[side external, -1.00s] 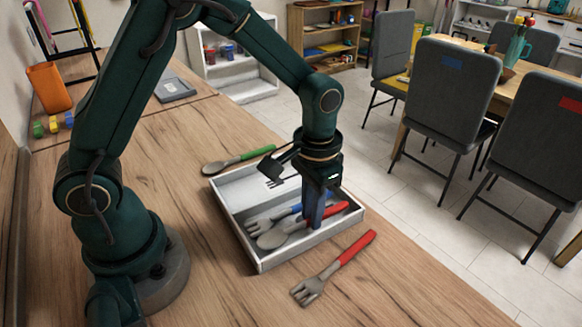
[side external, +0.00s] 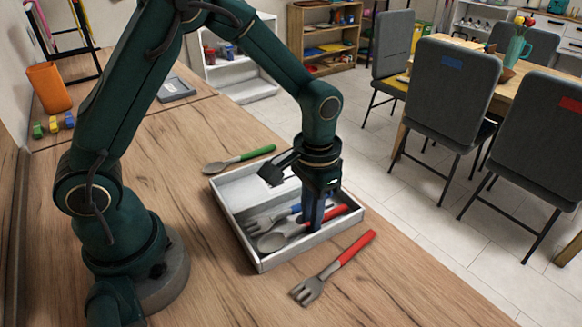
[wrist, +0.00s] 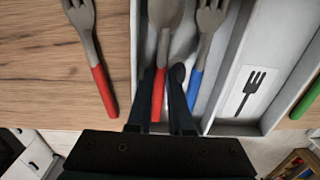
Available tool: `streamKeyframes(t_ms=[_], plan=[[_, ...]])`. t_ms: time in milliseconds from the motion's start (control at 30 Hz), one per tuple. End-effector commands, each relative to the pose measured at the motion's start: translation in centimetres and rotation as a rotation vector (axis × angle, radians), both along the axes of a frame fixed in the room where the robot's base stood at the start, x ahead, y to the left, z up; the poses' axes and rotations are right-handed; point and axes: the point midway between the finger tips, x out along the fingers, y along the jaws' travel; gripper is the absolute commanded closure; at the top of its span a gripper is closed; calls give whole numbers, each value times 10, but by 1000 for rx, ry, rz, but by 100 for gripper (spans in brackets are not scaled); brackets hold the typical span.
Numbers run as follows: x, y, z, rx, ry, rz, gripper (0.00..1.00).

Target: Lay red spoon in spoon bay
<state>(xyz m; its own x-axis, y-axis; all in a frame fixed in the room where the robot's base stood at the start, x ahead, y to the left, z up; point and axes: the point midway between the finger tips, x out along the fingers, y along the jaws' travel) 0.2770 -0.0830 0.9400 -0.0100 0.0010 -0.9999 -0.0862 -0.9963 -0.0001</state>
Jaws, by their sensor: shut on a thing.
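The red spoon (side external: 272,242) has a grey bowl and red handle. My gripper (side external: 313,222) points down into the white tray (side external: 258,262) and is shut on the spoon's handle. The wrist view shows the red handle (wrist: 157,95) between my two fingers (wrist: 167,78). The spoon lies over the near bay, along the tray's outer wall; I cannot tell whether it touches the floor. A blue-handled fork (wrist: 207,45) lies beside it in the same bay. Across the divider, the other bay bears a fork picture (wrist: 250,90) and looks empty of cutlery.
A red-handled fork (side external: 310,290) lies on the wooden worktop just outside the tray's near side. An orange cup (side external: 49,88) and small coloured blocks (side external: 54,125) stand at the far left. The worktop's front edge is close by.

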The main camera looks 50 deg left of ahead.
Motion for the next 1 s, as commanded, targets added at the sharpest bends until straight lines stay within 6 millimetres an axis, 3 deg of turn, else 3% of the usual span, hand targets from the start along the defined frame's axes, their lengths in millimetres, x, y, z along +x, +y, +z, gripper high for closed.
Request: streamKeyframes(t_ms=[133, 167, 200, 233, 567, 800, 1000], plan=[[0, 0, -2, 0, 1, 0, 100], [0, 0, -2, 0, 0, 0, 70], [0, 0, -2, 0, 0, 0, 54], [0, 0, -2, 0, 0, 0, 46], [1, 0, 3, 0, -3, 0, 46], [2, 0, 35, -2, -7, 0, 46], [1, 0, 49, 0, -2, 1, 46]])
